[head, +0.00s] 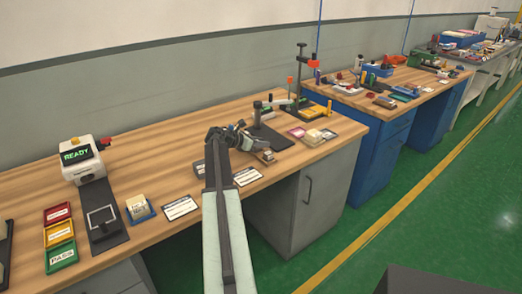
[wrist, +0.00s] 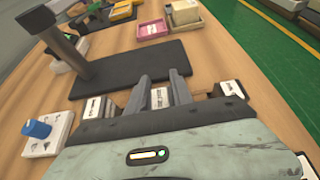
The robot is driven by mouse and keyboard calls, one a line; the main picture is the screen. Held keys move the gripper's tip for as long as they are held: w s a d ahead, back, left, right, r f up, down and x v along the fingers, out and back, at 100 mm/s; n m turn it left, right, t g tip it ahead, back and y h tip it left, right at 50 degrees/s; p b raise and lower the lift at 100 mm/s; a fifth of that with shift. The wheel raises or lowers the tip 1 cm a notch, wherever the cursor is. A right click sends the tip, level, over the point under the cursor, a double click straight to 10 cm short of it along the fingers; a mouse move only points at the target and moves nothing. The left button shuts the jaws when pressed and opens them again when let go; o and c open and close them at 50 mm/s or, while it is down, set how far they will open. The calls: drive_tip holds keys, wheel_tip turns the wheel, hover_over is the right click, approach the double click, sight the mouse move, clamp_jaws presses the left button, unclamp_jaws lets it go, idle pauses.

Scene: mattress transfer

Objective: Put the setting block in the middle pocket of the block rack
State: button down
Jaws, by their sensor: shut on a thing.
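My gripper (wrist: 163,82) is low over the wooden bench in the wrist view, its two grey fingers closed around a small block with a white labelled face, the setting block (wrist: 158,99). In the head view my gripper (head: 262,151) is near the bench's front edge. White-labelled pieces stand on both sides of the fingers in the wrist view, one at left (wrist: 95,108) and one at right (wrist: 232,88). They seem to belong to the block rack (wrist: 204,97), which my gripper mostly hides. I cannot tell whether the held block is inside the middle pocket or above it.
A black base plate (wrist: 130,77) with an upright post (wrist: 72,48) lies just beyond the fingers. A pink tray (wrist: 152,30) and a tan block (wrist: 184,14) lie farther back. Bare bench (wrist: 230,55) shows at right.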

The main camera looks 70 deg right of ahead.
drive_tip(key=shift+f, duration=0.3)
drive_tip(key=c, duration=1.1)
unclamp_jaws()
drive_tip(key=shift+r, duration=0.1)
drive_tip(key=shift+r, duration=0.1)
drive_tip(key=shift+w+a+r+p, duration=0.15)
drive_tip(key=shift+a+r+p, duration=0.15)
drive_tip(key=shift+p, duration=0.2)
drive_tip(key=p+v, duration=0.4)
drive_tip(key=v, duration=0.6)
drive_tip(key=shift+w+a+r+p, duration=0.1)
drive_tip(key=shift+a+r+p, duration=0.1)
drive_tip(key=shift+p, duration=0.1)
drive_tip(key=shift+w+a, duration=0.2)
drive_tip(key=shift+a, duration=0.1)
